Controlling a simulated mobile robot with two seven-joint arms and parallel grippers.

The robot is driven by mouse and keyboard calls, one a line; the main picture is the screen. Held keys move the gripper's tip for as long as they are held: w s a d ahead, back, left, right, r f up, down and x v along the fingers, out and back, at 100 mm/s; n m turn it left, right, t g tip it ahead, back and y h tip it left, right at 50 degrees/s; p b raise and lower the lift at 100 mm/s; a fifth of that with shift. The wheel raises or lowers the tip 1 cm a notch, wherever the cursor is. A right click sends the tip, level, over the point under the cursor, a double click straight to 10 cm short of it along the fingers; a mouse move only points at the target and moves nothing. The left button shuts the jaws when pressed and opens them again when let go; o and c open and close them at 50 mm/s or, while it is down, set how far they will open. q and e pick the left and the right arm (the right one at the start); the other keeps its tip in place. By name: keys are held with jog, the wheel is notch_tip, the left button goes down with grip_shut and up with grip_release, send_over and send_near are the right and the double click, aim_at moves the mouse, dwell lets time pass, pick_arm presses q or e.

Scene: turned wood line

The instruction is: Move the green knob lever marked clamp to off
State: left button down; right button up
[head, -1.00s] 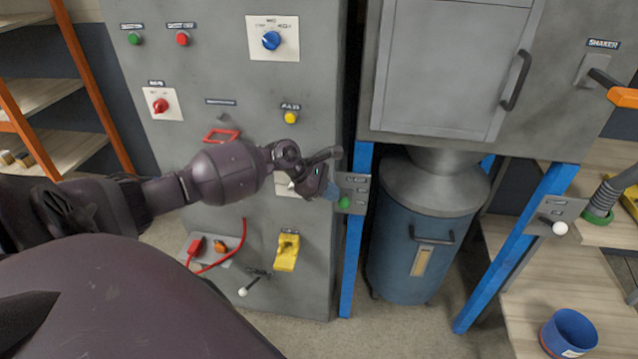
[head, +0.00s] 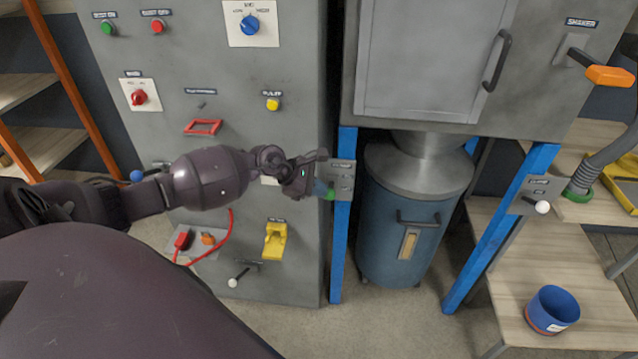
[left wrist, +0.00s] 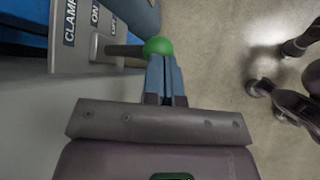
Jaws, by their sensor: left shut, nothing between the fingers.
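The clamp lever has a green knob (left wrist: 158,46) on a dark rod. It comes out of a grey plate (left wrist: 92,62) lettered CLAMP, ON and OFF in the left wrist view. In the head view the plate (head: 343,172) is fixed by the blue post, with the green knob (head: 331,193) low at its left. My left gripper (left wrist: 164,60) is shut and empty, its blue fingertips right at the knob. I cannot tell whether they touch it. The lever's exact setting is unclear from these views. My right gripper is not in view.
A grey cabinet (head: 215,60) with buttons and switches stands behind my left arm. A blue drum (head: 400,240) stands right of the blue post (head: 338,255). Another lever plate with a white knob (head: 542,207) is farther right. Floor shows in front of the drum.

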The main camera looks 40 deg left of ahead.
pick_arm(q)
notch_tip(320, 180, down, 9)
jog(key=s+d+m+t+y+b, duration=0.1)
jog(key=m+t+b, duration=0.1)
jog(key=t, duration=0.2)
jog(key=shift+s+m+y+b, duration=0.25)
jog(key=shift+m+y+b, duration=0.05)
jog(key=shift+m+y, duration=0.1)
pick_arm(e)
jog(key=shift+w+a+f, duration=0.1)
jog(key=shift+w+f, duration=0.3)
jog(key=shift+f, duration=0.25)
pick_arm(q)
jog(key=shift+r, duration=0.1)
jog(key=shift+r+p, duration=0.65)
jog(key=shift+r, duration=0.05)
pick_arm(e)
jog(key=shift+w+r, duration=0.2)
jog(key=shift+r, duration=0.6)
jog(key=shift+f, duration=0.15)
